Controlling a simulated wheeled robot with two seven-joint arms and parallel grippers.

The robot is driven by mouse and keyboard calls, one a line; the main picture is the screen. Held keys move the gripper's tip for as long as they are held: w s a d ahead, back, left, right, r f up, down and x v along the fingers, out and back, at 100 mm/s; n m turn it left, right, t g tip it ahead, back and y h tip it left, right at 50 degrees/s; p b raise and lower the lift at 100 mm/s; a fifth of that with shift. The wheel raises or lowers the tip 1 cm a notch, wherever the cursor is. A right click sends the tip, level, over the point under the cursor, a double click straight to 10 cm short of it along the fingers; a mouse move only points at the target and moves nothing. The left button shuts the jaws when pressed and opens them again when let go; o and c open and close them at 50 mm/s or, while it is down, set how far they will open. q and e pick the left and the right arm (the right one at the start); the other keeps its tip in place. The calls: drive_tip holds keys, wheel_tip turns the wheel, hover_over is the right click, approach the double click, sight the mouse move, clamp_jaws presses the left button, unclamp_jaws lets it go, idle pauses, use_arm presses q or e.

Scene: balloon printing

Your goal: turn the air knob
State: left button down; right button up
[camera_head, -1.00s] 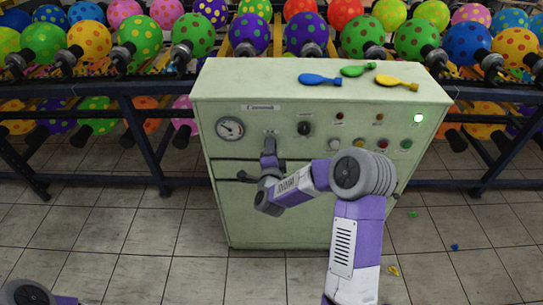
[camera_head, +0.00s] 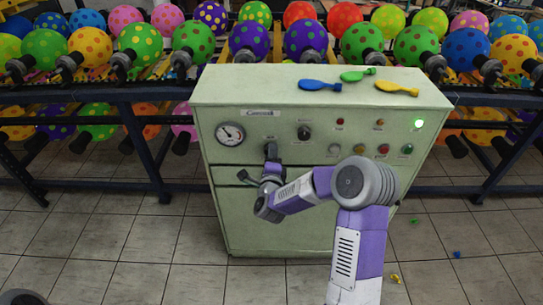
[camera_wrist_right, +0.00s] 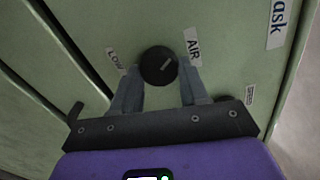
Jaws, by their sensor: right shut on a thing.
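The air knob (camera_wrist_right: 158,66) is a round black knob with a pale mark, beside a white "AIR" label on the light green machine panel. In the right wrist view my right gripper (camera_wrist_right: 160,72) has one finger on each side of it, shut on it. In the head view the right gripper (camera_head: 270,150) is at the panel front, right of and below the round gauge (camera_head: 230,134), and hides the knob there. My left gripper is out of view.
A second black knob (camera_head: 304,132) and several coloured buttons (camera_head: 383,149) are to the right on the panel. Flat balloons (camera_head: 320,85) lie on the cabinet top (camera_head: 250,86). Racks of dotted balloons (camera_head: 140,42) stand behind. Small scraps (camera_head: 456,254) lie on the tiled floor.

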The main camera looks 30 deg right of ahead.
drive_tip(key=o, duration=1)
drive_tip(key=shift+o, duration=0.2)
drive_tip(key=p+v, duration=0.1)
drive_tip(key=v, duration=0.6)
drive_tip(key=shift+s+a, duration=0.15)
drive_tip(key=shift+s, duration=0.1)
